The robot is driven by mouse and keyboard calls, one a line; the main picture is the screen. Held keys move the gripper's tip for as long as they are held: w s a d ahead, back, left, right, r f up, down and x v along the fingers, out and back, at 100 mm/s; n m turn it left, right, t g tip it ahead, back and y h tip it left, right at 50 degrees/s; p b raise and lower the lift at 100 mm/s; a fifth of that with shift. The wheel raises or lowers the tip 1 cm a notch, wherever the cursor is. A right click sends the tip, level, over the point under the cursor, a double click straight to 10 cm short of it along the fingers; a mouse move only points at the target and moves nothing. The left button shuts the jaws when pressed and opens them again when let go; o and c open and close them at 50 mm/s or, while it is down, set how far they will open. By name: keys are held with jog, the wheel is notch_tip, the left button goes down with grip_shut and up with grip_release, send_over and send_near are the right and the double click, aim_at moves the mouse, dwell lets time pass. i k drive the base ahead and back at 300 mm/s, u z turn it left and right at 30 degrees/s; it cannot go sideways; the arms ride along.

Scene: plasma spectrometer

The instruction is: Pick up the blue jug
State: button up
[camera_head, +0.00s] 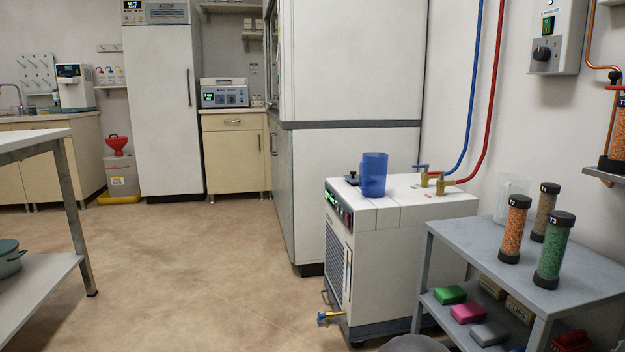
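A translucent blue jug (374,175) stands upright on top of a white chiller unit (408,211) right of the middle. Its handle shows at its left side. A small black cap (352,178) sits just left of the jug on the same top. My gripper does not show in this view.
Brass fittings (441,184) with red and blue hoses rise behind the jug. A grey cart (585,283) at the right holds several filled cylinders (554,248) and a clear container (513,197). A table (78,215) stands at the left. The floor (195,270) between is clear.

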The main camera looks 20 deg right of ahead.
aim_at(373, 166)
jog(key=u, duration=0.7)
jog(key=i, duration=1.4)
jog(key=z, duration=2.55)
